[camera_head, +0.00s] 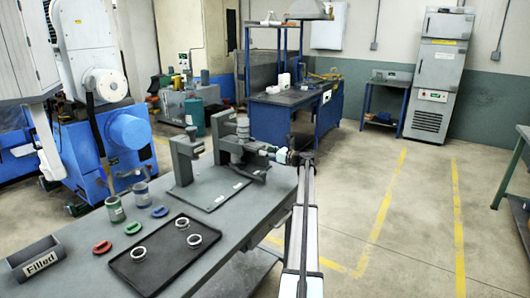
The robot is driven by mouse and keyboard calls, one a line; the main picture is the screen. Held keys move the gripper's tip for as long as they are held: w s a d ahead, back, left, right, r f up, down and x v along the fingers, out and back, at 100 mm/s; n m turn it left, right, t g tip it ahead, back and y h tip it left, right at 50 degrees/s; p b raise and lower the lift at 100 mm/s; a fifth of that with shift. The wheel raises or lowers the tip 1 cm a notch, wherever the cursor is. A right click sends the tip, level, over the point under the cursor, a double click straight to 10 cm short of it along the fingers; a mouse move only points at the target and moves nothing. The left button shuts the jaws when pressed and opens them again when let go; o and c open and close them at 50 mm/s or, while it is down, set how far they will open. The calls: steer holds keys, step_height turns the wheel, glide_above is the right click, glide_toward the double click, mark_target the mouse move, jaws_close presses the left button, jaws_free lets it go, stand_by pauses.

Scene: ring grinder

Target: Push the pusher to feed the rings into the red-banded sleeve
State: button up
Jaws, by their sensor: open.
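The grey fixture plate (212,190) lies on the workbench, with a grey upright block (187,158) at its left. My gripper (234,150) reaches in from the right, level, at the fixture's right part. It is open, but its fingers are small and blend with the grey parts there. A grey cylinder (243,127) stands just behind it. I cannot tell the pusher from these parts, nor whether my gripper touches it. I do not make out the red-banded sleeve. Three pale rings, a near one (138,252), a middle one (182,222) and a right one (194,240), lie on a black tray (160,275).
A green-banded sleeve (116,209) and a blue-banded sleeve (141,193) stand left of the tray. Red (102,247), green (132,228) and blue (160,212) pieces lie near them. A "Filled" bin (35,262) sits at the left edge. The floor to the right is clear.

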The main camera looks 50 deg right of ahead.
mark_target(257, 146)
steer(key=c, duration=1.1)
steer(key=shift+o, duration=0.2)
steer(key=shift+w, duration=0.1)
steer(key=shift+w+a+r+p, duration=0.1)
steer(key=shift+w+a+p, duration=0.1)
steer(key=shift+w, duration=1.4)
steer(key=shift+w+a+p, duration=0.15)
steer(key=shift+w+p, duration=0.05)
steer(key=shift+w, duration=1.35)
steer(key=shift+s, duration=0.15)
steer(key=shift+s+d+p, duration=0.15)
steer(key=shift+s+d, duration=0.05)
steer(key=shift+s, duration=1.35)
steer(key=shift+s+d+p, duration=0.15)
steer(key=shift+s+d, duration=0.05)
steer(key=shift+s, duration=1.35)
steer(key=o, duration=1.1)
steer(key=shift+c, duration=0.2)
